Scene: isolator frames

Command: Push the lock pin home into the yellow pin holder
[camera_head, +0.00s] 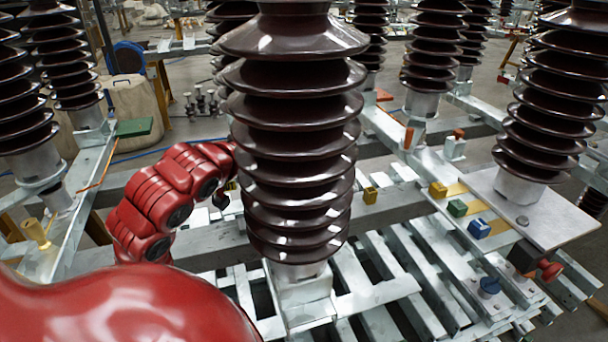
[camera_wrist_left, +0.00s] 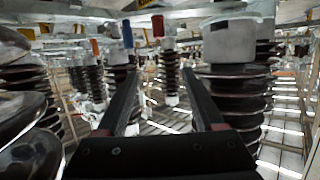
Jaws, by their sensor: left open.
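Two small yellow blocks sit on the grey steel frame in the head view, one (camera_head: 370,195) just right of the central insulator and one (camera_head: 437,190) further right. I cannot tell which is the pin holder. An orange-red upright pin (camera_head: 459,135) stands in a white block, and an orange one (camera_head: 408,138) stands left of it. My left gripper (camera_head: 222,200) is partly hidden behind the central insulator. In the left wrist view its two fingers (camera_wrist_left: 158,75) are apart with nothing held; a red pin (camera_wrist_left: 157,25) shows beyond, between them. My right gripper is not in view.
The brown ribbed central insulator (camera_head: 295,130) stands close to my left arm. A green block (camera_head: 457,208) and a blue block (camera_head: 479,228) line the right beam. A blue knob (camera_head: 489,287) and a red knob (camera_head: 549,270) are nearer. More insulators stand around.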

